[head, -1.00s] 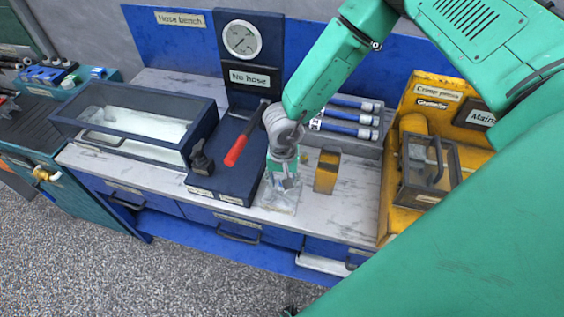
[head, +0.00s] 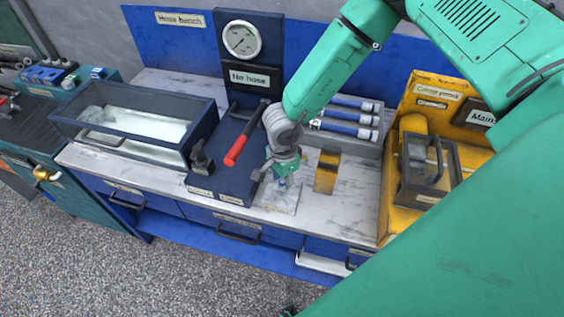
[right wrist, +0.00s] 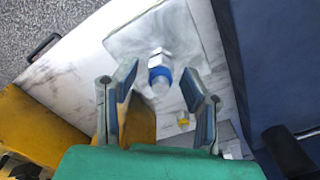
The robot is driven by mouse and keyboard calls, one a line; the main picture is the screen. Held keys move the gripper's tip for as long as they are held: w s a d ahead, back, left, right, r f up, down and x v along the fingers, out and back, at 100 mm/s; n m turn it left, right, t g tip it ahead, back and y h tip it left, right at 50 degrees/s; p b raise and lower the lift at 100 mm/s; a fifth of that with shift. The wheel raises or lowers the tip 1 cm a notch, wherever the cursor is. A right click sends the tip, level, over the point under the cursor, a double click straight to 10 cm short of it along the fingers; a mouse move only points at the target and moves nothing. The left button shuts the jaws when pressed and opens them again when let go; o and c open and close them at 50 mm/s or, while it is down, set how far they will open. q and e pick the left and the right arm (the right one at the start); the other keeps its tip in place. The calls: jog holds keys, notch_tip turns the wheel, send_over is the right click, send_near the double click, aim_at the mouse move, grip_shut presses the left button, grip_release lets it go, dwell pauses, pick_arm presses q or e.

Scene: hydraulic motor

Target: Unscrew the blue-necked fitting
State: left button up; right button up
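The blue-necked fitting (head: 282,183) stands on a pale square plate (head: 286,203) on the marble-look bench top. In the right wrist view, its silver top and blue neck (right wrist: 159,74) show, with the plate (right wrist: 130,42) around it. My right gripper (head: 272,173) is just above the fitting in the head view. In the right wrist view, its two fingers (right wrist: 160,85) are spread wide, with the fitting between and beyond their tips. The fingers appear clear of the fitting. My left gripper is not in view.
A navy stand with a red-handled lever (head: 237,150) is left of the fitting. An orange-brown block (head: 326,172) stands close on the right. A yellow crimping station (head: 394,205) is farther right, and a glass-topped tank (head: 110,146) is at left.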

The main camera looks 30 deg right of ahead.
jog(key=shift+m, duration=0.4)
jog(key=m, duration=0.9)
grip_shut()
jog(key=n, duration=0.3)
jog(key=shift+n, duration=1.3)
